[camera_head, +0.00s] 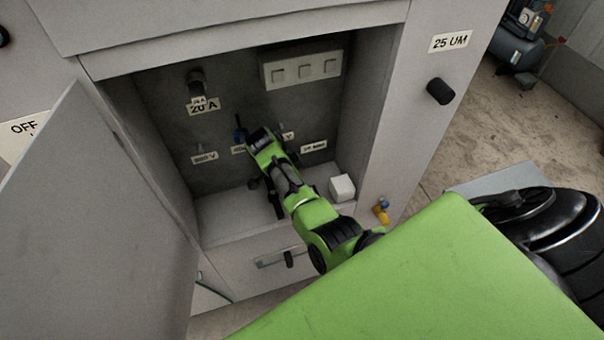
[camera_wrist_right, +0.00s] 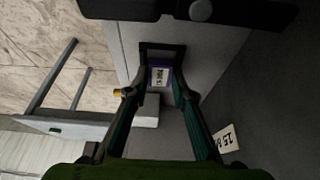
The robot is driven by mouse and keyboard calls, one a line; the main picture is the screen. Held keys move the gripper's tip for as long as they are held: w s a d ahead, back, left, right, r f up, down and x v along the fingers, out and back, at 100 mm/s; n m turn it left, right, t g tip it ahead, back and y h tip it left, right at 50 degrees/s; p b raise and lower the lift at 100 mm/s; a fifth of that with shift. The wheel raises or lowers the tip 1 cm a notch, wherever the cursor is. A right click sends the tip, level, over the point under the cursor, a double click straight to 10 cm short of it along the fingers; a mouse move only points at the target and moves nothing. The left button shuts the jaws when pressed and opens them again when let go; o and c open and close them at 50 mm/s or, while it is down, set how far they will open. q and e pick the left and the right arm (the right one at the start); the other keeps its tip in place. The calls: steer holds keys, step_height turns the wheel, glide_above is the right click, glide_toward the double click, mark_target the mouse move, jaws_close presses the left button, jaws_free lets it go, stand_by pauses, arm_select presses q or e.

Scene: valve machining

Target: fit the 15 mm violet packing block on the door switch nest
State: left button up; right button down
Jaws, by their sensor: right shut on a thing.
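The violet packing block (camera_wrist_right: 160,76) shows in the right wrist view as a small violet piece with a white label, between my fingertips. My right gripper (camera_wrist_right: 161,84) is shut on it. A dark square frame surrounds the block there; I cannot tell whether it is the nest or part of my fingertips. In the head view my right gripper (camera_head: 275,205) reaches into the open cabinet, its fingers pointing down near the shelf, and the block is hidden. I cannot make out the door switch nest for sure. My left gripper is not in view.
A white cube (camera_head: 342,188) stands on the cabinet shelf (camera_head: 225,208), right of my gripper. A yellow and blue part (camera_head: 381,210) is at the cabinet's front edge. The open door (camera_head: 95,220) fills the left. Labels and a switch panel (camera_head: 302,69) are on the back wall.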

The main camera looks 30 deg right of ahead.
steer(key=shift+f+b, duration=0.3)
steer(key=shift+f, duration=0.15)
steer(key=c, duration=1.6)
jaws_free()
steer(key=shift+c, duration=0.2)
steer(key=v, duration=1.2)
